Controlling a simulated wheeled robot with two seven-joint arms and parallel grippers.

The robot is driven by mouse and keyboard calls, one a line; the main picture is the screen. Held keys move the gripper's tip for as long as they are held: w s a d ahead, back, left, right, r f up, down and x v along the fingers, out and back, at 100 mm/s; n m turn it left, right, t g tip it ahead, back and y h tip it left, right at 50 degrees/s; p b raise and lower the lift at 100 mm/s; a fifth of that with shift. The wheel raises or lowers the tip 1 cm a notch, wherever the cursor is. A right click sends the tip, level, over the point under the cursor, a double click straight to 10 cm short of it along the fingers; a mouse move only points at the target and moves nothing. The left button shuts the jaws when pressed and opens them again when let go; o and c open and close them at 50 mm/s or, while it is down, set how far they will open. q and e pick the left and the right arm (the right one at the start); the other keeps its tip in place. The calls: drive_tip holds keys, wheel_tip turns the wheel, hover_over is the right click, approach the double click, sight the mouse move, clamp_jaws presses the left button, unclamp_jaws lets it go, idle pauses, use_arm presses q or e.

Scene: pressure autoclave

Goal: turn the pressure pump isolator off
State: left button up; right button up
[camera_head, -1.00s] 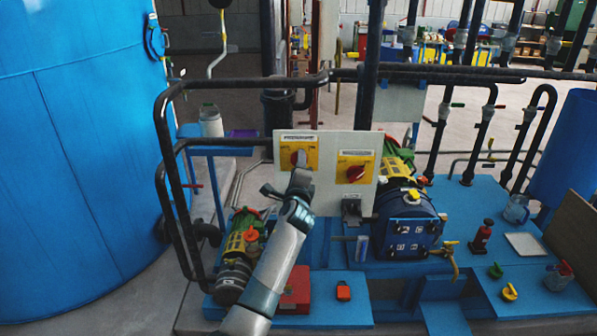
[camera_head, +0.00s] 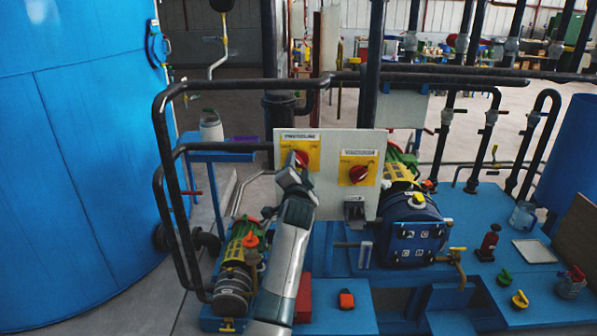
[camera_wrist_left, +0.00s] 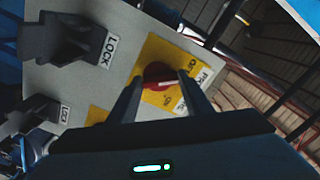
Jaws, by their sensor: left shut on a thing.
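A light grey panel (camera_head: 331,205) carries two rotary isolators, each with a red knob on a yellow plate. My left gripper (camera_head: 297,160) is at the left isolator's red knob (camera_head: 303,159), partly covering it. In the left wrist view, the gripper's two fingers (camera_wrist_left: 161,84) sit on either side of this red knob (camera_wrist_left: 158,73), shut on it. A pale pointer mark shows on the knob, and its yellow plate (camera_wrist_left: 165,50) is partly hidden. The right isolator's red knob (camera_head: 358,174) stands clear of the gripper. My right gripper is out of view.
Black pipes (camera_head: 165,150) frame the panel on the left and above. Grey lock brackets (camera_wrist_left: 68,40) stick out from the panel near the gripper. A blue pump housing (camera_head: 411,228) stands right of the panel, and a green and yellow pump (camera_head: 238,250) lower left.

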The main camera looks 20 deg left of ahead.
use_arm(q)
drive_tip(key=shift+f+n+b, duration=0.2)
drive_tip(key=shift+n+b, duration=0.1)
drive_tip(key=shift+n, duration=0.6)
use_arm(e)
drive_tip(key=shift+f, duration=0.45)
use_arm(q)
drive_tip(key=o, duration=1.1)
drive_tip(key=shift+r, duration=0.1)
drive_tip(key=shift+c, duration=0.2)
drive_tip(key=shift+s, duration=0.15)
drive_tip(key=b+v, duration=0.3)
drive_tip(key=v, duration=0.8)
drive_tip(key=shift+s+d, duration=0.2)
drive_tip(key=shift+s, duration=0.1)
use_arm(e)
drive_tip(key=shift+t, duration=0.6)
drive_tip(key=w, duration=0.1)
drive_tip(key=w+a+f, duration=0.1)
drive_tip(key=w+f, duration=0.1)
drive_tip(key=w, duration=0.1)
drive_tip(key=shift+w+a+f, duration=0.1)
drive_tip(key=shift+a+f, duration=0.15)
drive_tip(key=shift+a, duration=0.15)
